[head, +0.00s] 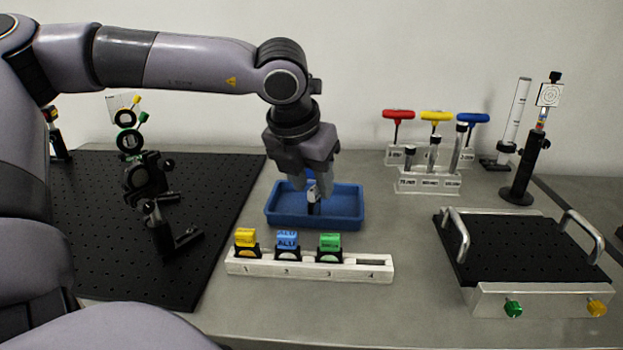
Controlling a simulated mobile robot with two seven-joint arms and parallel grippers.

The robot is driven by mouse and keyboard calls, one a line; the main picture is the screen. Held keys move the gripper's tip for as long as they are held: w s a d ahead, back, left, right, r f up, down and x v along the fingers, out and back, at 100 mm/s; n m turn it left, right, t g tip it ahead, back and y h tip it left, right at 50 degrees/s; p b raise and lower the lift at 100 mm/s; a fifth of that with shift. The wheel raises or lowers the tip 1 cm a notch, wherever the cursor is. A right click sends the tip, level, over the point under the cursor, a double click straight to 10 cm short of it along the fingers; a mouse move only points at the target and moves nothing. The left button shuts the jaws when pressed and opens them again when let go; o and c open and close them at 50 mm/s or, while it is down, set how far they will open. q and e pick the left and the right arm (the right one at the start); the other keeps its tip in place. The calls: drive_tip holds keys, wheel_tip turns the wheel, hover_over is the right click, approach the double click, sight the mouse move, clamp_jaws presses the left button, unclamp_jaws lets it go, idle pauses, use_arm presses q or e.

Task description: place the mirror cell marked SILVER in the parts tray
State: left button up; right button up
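The blue parts tray (345,218) lies on the bench near the middle. My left gripper (313,188) points down over it, with its fingers around a small mirror cell (314,204). The cell shows a dark body, a pale face and a bit of blue at the top. Its marking cannot be read, and I cannot tell whether it touches the tray floor. In front, a white numbered rack (310,270) holds a yellow-topped cell (246,240) at 1, a blue-topped cell marked ALU (287,243) at 2 and a green-topped cell (329,245) at 3. Slot 4 is empty. My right gripper is out of view.
A black breadboard (85,240) with optic mounts (145,185) is at left. Hex drivers (436,120) and a labelled post holder (428,182) stand behind the tray at right. A target post (525,165) and a handled black plate (520,250) are at right.

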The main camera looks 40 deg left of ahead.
use_arm(q)
drive_tip(key=shift+r+p, duration=0.3)
drive_tip(key=shift+p, duration=0.05)
drive_tip(key=v, duration=1.1)
drive_tip(key=shift+r, duration=0.35)
drive_tip(key=shift+s+d, duration=0.1)
drive_tip(key=shift+s, duration=0.05)
